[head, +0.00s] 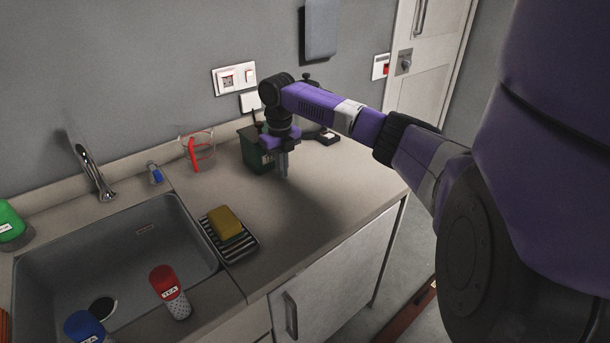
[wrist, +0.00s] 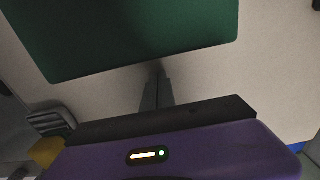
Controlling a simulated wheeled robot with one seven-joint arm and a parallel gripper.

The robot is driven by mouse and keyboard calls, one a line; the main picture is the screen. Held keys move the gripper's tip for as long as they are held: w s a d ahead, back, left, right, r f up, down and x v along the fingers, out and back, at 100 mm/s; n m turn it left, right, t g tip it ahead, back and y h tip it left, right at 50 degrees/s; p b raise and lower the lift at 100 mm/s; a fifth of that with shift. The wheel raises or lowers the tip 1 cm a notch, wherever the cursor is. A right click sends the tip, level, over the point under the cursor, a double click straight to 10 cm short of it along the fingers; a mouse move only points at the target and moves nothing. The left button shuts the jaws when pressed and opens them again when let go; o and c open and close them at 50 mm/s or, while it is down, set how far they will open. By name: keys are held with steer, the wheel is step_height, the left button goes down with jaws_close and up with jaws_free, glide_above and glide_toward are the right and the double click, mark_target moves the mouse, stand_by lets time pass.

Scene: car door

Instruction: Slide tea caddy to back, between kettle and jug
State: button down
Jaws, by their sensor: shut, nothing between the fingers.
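My gripper (head: 283,174) points down, shut and empty, just right of and in front of the box. Its fingertips (wrist: 160,75) show close to the box's edge; I cannot tell whether they touch. A clear jug with a red handle (head: 194,152) stands left of the box. A dark object (head: 326,137) sits behind my gripper; I cannot tell whether it is the kettle.
A yellow sponge (head: 226,223) lies on a striped dish (head: 240,246) beside the sink (head: 60,262). A red-lidded cylinder marked TEA (head: 170,292) stands at the sink's front edge. A small blue and white bottle (head: 154,174) is by the tap. The counter's front right is clear.

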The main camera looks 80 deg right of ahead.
step_height(320, 180, up, 10)
steer(key=p, duration=0.7)
stand_by(0.7)
